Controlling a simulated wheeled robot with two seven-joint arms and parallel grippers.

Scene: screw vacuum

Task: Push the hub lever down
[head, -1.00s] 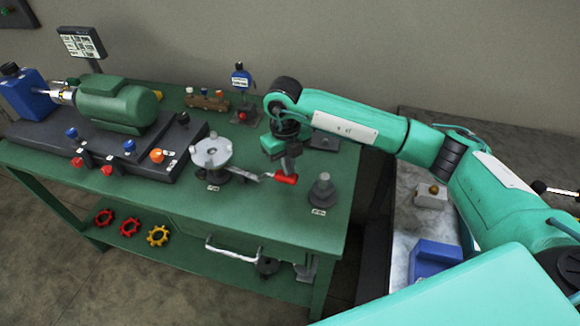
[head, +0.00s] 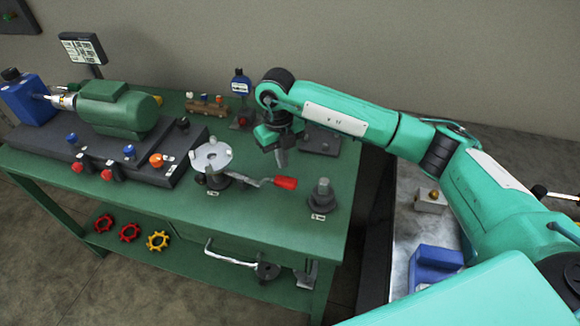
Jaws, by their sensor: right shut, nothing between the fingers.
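The hub (head: 211,157) is a pale grey round plate on a base on the green workbench. Its lever (head: 247,180) sticks out to the right from below the plate and ends in a red handle (head: 286,183). The whole handle shows, with nothing over it. My right gripper (head: 282,163) is shut and empty, fingers pointing down, just behind the red handle in the picture. A small gap shows between the fingertips and the handle; its depth is hard to judge. My left gripper is not in view.
A grey stepped post (head: 321,198) stands right of the handle. A green motor (head: 118,108) on a dark base with coloured knobs is at the left. A blue-topped gauge (head: 241,84) and a small brown block with knobs (head: 206,106) stand behind the hub. Bare bench lies in front.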

